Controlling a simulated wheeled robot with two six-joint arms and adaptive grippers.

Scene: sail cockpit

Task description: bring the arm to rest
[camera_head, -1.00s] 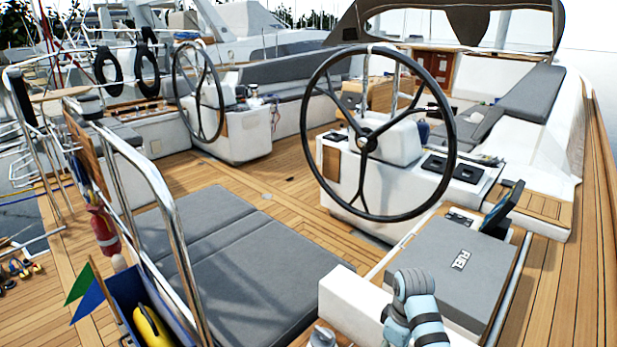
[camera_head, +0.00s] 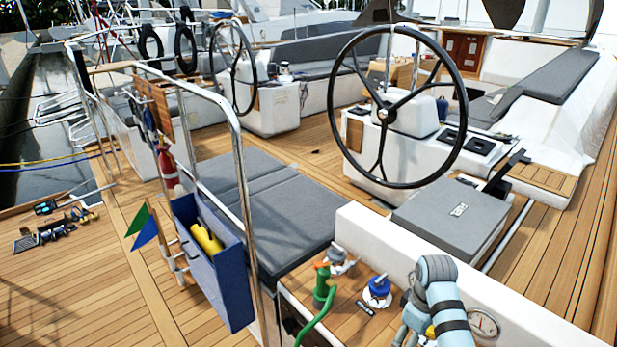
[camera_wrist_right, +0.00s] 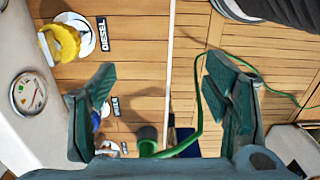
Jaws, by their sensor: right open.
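My right arm (camera_head: 440,300), light blue with black bands, rises from the bottom right of the head view over the small wooden shelf. Its gripper is hidden there. In the right wrist view my right gripper (camera_wrist_right: 160,95) is open, with dark green fingers wide apart and nothing held between them. Below it are wooden planks and a green hose nozzle (camera_wrist_right: 148,138). A yellow cap (camera_wrist_right: 62,42) beside a DIESEL label is at the upper left, apart from the fingers. My left gripper is not in view.
The shelf carries a blue cap (camera_head: 379,287) and the green hose (camera_head: 322,285). A round gauge (camera_head: 483,321) sits in the white wall beside my arm. A blue bin (camera_head: 222,275) hangs on the rail at left. A steering wheel (camera_head: 393,115) stands beyond.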

